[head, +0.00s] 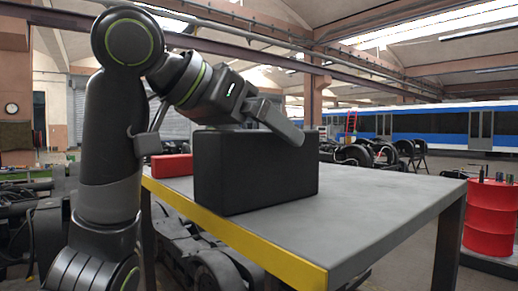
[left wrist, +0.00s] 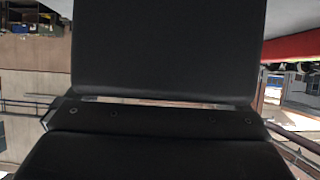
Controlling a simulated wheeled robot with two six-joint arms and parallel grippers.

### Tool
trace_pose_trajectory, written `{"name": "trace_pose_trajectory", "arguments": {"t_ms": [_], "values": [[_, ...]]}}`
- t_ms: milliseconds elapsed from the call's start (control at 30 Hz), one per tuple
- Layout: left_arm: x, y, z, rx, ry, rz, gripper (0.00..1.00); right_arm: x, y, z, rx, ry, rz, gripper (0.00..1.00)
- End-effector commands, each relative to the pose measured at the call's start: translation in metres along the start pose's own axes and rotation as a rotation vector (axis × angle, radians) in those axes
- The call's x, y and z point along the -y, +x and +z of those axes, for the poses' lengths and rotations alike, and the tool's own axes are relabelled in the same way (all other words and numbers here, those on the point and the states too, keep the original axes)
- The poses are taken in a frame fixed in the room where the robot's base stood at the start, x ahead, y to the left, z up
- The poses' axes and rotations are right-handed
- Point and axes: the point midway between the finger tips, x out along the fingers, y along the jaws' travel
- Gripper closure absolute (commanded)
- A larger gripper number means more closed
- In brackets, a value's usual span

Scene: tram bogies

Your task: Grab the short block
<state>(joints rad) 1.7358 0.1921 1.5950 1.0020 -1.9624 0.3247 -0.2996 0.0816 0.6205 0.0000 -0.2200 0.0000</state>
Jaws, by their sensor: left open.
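A large black block (head: 257,168) stands on the grey table (head: 375,205). My left gripper (head: 272,122) is open at the top of the black block. One finger slants down over its upper right part; the other finger is mostly hidden. I cannot tell whether the fingers touch the block. In the left wrist view, a dark surface (left wrist: 165,50) fills the upper middle, above the dark gripper body. My right gripper is out of view.
The table has a yellow front edge (head: 240,238); its top is clear right of the black block. Red drums (head: 489,215) stand at the far right. Bogies (head: 370,154) lie behind the table, with a blue and white tram (head: 440,125) beyond.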

Motion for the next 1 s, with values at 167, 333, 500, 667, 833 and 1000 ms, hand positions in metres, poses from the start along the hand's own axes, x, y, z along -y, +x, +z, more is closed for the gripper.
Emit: {"name": "trace_pose_trajectory", "arguments": {"t_ms": [167,333,500,667,833,1000], "values": [[-0.0001,0.0067,0.0002,0.000,0.001,0.000,0.00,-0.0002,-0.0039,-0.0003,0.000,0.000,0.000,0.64],[0.0000,0.0066,0.0006,0.000,0.001,-0.001,0.01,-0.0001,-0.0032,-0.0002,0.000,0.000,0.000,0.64],[0.0000,0.0064,0.0005,0.000,0.001,-0.001,0.24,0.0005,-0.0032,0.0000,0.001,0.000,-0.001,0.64],[0.0001,0.0063,0.0004,0.000,0.000,-0.001,0.44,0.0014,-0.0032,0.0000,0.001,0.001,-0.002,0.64],[0.0001,0.0063,0.0003,0.000,0.000,-0.001,0.67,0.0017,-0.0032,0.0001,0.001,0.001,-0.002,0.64],[-0.0004,0.0054,-0.0010,-0.004,0.002,-0.001,0.74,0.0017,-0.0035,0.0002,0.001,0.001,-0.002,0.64]]}}
